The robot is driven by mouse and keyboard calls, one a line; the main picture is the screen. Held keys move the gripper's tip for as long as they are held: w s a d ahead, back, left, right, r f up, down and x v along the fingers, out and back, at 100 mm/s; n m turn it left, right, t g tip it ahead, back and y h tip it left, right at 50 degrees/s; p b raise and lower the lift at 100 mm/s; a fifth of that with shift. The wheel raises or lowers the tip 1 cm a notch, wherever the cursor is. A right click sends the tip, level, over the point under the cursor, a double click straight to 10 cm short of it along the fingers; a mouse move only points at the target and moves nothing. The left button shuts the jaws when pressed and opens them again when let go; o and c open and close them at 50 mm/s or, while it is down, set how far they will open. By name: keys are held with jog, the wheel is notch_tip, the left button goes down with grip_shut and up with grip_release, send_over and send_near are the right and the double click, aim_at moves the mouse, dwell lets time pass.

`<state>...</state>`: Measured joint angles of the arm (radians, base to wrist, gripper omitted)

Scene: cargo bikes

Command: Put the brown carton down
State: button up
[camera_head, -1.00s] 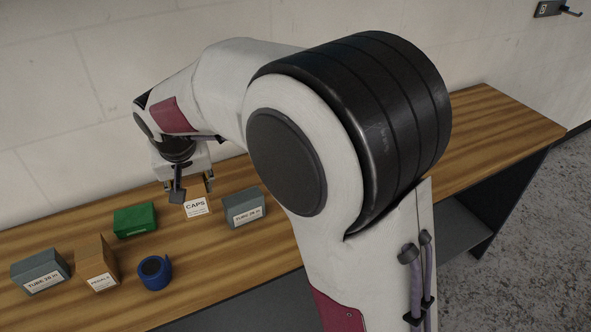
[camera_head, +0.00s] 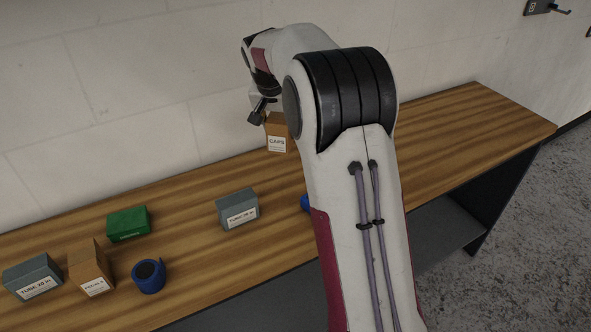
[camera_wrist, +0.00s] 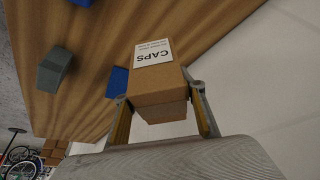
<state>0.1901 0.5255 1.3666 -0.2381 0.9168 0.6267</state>
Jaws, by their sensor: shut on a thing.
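A brown carton labelled CAPS (camera_head: 278,143) is in my gripper (camera_head: 266,112), toward the back of the bench in the head view. In the wrist view, the two fingers of my gripper (camera_wrist: 160,98) are shut on opposite sides of the carton (camera_wrist: 157,86). Its white label faces outward. The carton's underside is hidden in the head view, and I cannot tell how far it is from the wooden bench top (camera_head: 440,125). Another brown carton, labelled PEDALS (camera_head: 90,268), stands at the left.
A grey tube box (camera_head: 238,209), a green box (camera_head: 128,222), a blue tape roll (camera_head: 149,276) and another grey tube box (camera_head: 33,277) stand on the bench. A blue object (camera_head: 305,203) is partly hidden by my arm. The right of the bench is clear; a wall backs it.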

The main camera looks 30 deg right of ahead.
jog(key=shift+m, duration=0.5)
jog(key=d, duration=0.4)
jog(key=shift+d, duration=0.2)
jog(key=shift+f, duration=0.1)
jog(key=shift+f, duration=3.1)
jog(key=shift+f, duration=1.85)
jog(key=shift+f, duration=0.15)
jog(key=o, duration=1.3)
